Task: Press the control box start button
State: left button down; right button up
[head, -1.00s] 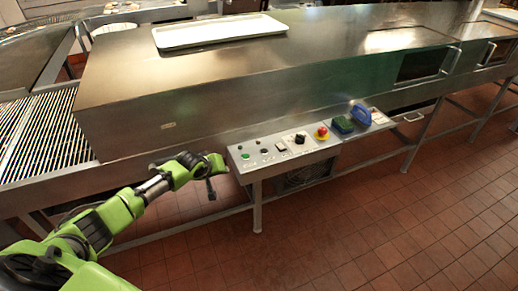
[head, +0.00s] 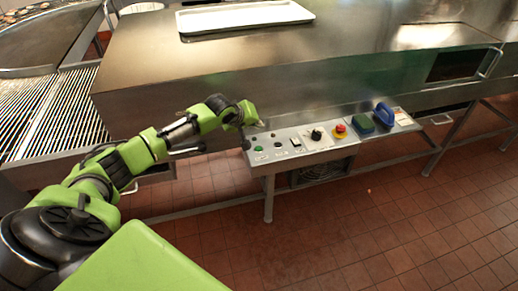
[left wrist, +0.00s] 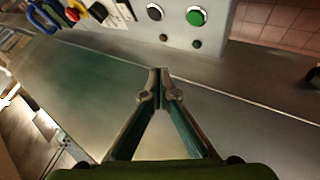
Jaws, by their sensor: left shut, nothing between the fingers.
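The control box (head: 325,153) is a light metal panel fixed along the front of the long steel machine. Its green button (head: 258,149) sits at the left end; it also shows in the left wrist view (left wrist: 196,16), with a dark button (left wrist: 154,12) beside it. A red knob on a yellow base (head: 340,130) and a black knob (head: 317,134) are farther right. My left gripper (head: 262,124) is over the back left end of the box, apart from the green button. In the left wrist view its fingertips (left wrist: 159,70) meet with nothing between them. My right gripper is not in view.
A green block (head: 362,123) and a blue-handled thing (head: 383,115) stand at the box's right end. A white tray (head: 246,16) lies on the machine's top. A conveyor of rods (head: 50,115) is at the left. The tiled floor before the box is clear.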

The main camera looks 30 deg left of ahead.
pick_arm(q)
jog(key=b, duration=0.7)
send_over(257, 149)
notch_tip(257, 149, down, 6)
jog(key=shift+s+d+f, duration=0.1)
jog(key=shift+f, duration=0.15)
jog(key=shift+f+b, duration=0.4)
jog(key=shift+f, duration=0.7)
jog(key=shift+f, duration=0.1)
jog(key=shift+f, duration=0.25)
